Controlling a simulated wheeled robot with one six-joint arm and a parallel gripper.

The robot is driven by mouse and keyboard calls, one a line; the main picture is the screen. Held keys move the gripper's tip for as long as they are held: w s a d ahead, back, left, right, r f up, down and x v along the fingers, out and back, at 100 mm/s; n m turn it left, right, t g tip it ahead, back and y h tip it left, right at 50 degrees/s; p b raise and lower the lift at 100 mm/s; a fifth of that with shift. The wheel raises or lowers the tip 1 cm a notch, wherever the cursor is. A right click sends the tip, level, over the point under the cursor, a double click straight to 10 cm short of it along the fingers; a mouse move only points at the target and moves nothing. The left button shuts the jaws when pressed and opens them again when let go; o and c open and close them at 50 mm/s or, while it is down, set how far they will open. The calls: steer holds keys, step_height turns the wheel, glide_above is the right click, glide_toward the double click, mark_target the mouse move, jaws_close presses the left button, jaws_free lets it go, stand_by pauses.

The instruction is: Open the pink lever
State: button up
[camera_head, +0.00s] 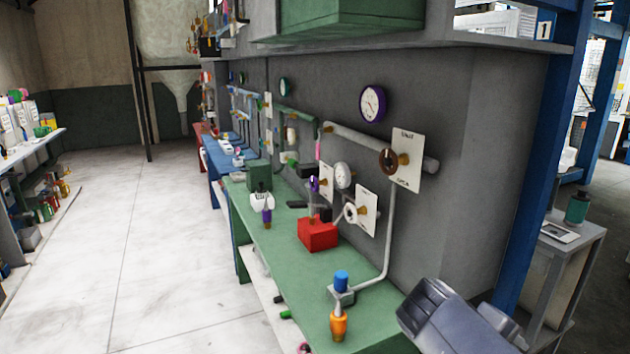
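A small upright pink bar (318,150), which looks like the pink lever, stands by the pipework on the grey wall above the green bench. It is small in the picture, and I cannot tell its exact lever position. A grey part of my arm (445,318) shows at the bottom right, in front of the bench's near end and well apart from the pink bar. No gripper fingers show.
The green bench (275,243) carries a red box (318,234), an orange-handled tool (338,324) and a blue-capped fitting (341,281). A brown valve wheel (388,161) and white wheel (350,212) stick out from the wall. The floor (165,265) left of the benches is clear.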

steer(key=w+r+h+b, duration=0.1)
steer(key=w, duration=0.1)
steer(key=w+d+r+h+b, duration=0.1)
steer(key=w, duration=0.1)
steer(key=w+d+r+m+h+b, duration=0.1)
steer(key=w+h, duration=0.1)
steer(key=w, duration=0.1)
steer(key=shift+d+r, duration=0.15)
steer(key=shift+r, duration=0.2)
steer(key=shift+c, duration=1.4)
steer(key=w+r+m+h+b, duration=0.1)
steer(key=w+r+h, duration=0.1)
steer(key=r, duration=0.1)
steer(key=w+r+m+h+b, duration=0.1)
steer(key=w+r+h, duration=0.1)
steer(key=w+r, duration=0.1)
steer(key=shift+w, duration=0.35)
steer(key=c, duration=0.6)
steer(key=shift+r, duration=0.3)
jaws_close()
steer(key=shift+a, duration=0.2)
